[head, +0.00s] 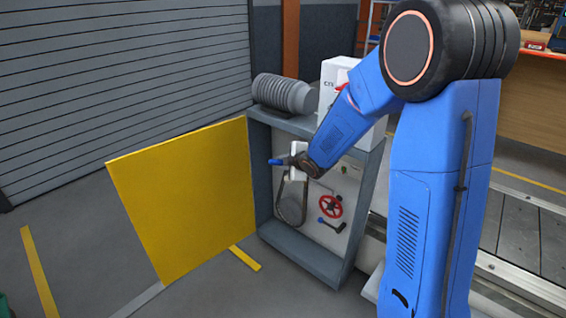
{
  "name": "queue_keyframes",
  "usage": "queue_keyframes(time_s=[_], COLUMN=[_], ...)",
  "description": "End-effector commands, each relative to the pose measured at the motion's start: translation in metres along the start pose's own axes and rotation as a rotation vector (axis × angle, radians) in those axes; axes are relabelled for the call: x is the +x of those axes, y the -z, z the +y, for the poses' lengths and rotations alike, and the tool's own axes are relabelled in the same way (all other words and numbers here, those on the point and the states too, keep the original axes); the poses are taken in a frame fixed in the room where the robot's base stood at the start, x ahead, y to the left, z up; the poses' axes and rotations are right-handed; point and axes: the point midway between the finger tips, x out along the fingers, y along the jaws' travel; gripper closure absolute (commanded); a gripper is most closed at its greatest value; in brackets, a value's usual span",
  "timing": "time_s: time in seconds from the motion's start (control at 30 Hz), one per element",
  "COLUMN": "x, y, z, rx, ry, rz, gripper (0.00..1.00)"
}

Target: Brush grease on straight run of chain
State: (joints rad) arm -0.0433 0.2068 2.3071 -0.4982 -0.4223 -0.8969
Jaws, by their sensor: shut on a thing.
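My gripper (291,161) is in front of the upper part of an open cabinet, shut on a blue-handled tool, likely the brush (275,162). The blue end points left; its bristles cannot be made out. The chain (280,198) shows as a dark loop inside the cabinet, below my gripper, running down around a large dark sprocket (292,205). The upper part of the loop is hidden behind my gripper and wrist. Whether the tool touches the chain cannot be told.
The yellow door (185,200) stands swung open to the left of the grey cabinet frame (300,259). A red handwheel (331,207) and a blue-and-black lever (331,226) are right of the sprocket. A grey motor (284,92) sits on top. Floor in front is mostly clear.

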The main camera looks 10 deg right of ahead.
Motion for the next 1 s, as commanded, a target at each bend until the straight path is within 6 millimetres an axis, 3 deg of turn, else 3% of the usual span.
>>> queue_keyframes(time_s=[1.0], x=[0.032], y=[-0.019], z=[-0.048], rx=[0.002], ry=[0.002], rz=[-0.001], gripper=[1.0])
